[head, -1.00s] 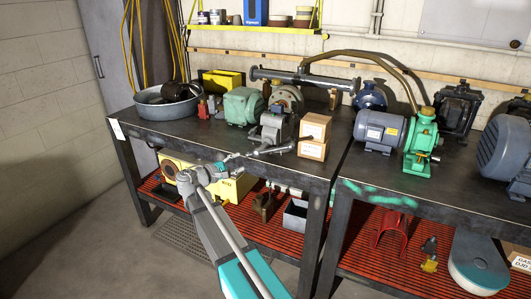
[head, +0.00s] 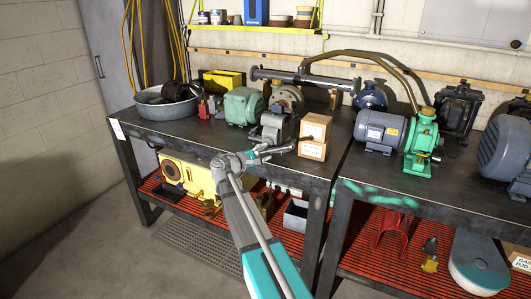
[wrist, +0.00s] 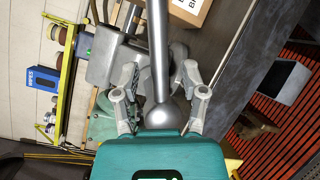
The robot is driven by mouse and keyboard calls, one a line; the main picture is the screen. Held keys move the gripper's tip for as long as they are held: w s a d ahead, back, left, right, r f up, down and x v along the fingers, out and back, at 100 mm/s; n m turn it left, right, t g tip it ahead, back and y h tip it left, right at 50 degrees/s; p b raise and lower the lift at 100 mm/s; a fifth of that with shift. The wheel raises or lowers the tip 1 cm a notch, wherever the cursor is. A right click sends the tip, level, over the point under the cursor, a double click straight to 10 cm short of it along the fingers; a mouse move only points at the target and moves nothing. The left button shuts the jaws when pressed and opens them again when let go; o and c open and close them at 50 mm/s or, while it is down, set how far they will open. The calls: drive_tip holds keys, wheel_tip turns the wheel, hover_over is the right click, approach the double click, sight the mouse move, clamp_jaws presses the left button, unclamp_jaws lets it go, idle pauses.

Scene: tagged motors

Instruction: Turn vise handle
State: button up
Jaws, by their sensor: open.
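In the wrist view the handle (wrist: 157,45) runs down the middle to a round ball end (wrist: 165,115) close to my teal palm. My gripper (head: 263,153) is open at the handle in the head view. In the wrist view its fingers (wrist: 159,92) lie on either side of the bar and ball, with visible gaps. Part of the vise body (wrist: 102,58) shows at the upper left.
Below, the red slatted shelf (head: 160,190) holds a yellow machine (head: 188,175) and a grey bin (head: 296,214). The floor in front is clear.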

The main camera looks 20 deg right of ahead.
drive_tip(key=shift+d, duration=0.15)
clamp_jaws()
idle(0.4)
drive_tip(key=shift+d, duration=0.15)
